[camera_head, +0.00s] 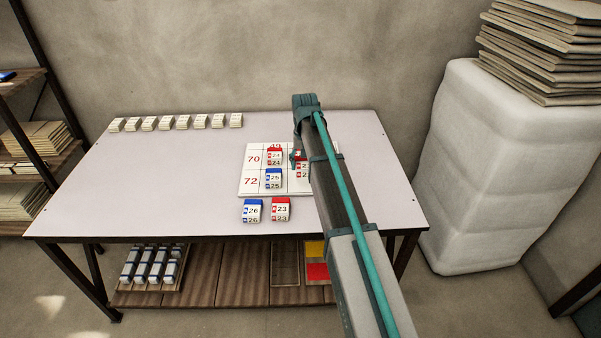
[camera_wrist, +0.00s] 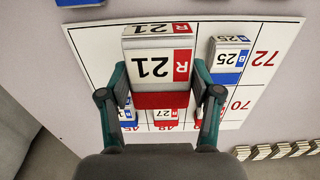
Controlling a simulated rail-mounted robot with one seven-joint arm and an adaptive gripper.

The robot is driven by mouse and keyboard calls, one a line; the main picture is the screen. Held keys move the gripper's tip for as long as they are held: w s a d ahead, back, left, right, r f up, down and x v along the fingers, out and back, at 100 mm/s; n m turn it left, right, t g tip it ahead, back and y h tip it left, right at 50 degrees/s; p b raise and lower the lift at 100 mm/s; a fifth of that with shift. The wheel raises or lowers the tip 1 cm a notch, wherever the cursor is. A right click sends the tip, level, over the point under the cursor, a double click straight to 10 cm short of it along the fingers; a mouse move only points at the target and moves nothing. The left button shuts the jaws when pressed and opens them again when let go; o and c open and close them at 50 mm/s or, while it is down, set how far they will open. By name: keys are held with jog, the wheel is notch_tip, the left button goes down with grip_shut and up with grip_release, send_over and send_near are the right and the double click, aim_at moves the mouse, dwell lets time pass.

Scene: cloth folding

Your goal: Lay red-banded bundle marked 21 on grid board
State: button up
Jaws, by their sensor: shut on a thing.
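My gripper (camera_wrist: 163,92) is shut on the red-banded bundle marked 21 (camera_wrist: 152,68), with a finger on each side. The bundle is over the white grid board (camera_wrist: 95,45); I cannot tell whether it touches it. In the wrist view, blue-banded bundle 25 (camera_wrist: 228,58) lies on the board to its right, in row 72. Red-banded bundle 27 (camera_wrist: 165,114) and a blue-banded bundle (camera_wrist: 127,116) show beyond the gripper. In the head view, my arm hides the board's right part (camera_head: 250,191); bundles 24 (camera_head: 274,157) and 25 (camera_head: 273,179) lie on its left column.
Blue-banded bundle 26 (camera_head: 252,211) and red-banded bundle 23 (camera_head: 281,209) lie on the table in front of the board. Several pale bundles (camera_head: 182,122) stand in a row along the back. The table's left part (camera_head: 130,180) is clear.

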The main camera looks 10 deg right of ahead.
send_over(301, 180)
notch_tip(301, 180, down, 6)
jog(key=shift+r+p, duration=0.1)
jog(key=shift+p, duration=0.25)
jog(key=shift+f+p, duration=0.4)
jog(key=shift+f, duration=1.15)
jog(key=shift+f, duration=0.1)
jog(key=o, duration=1.2)
jog(key=shift+c, duration=0.2)
notch_tip(301, 180, up, 12)
jog(key=b, duration=0.1)
jog(key=shift+b, duration=0.35)
jog(key=shift+s, duration=0.15)
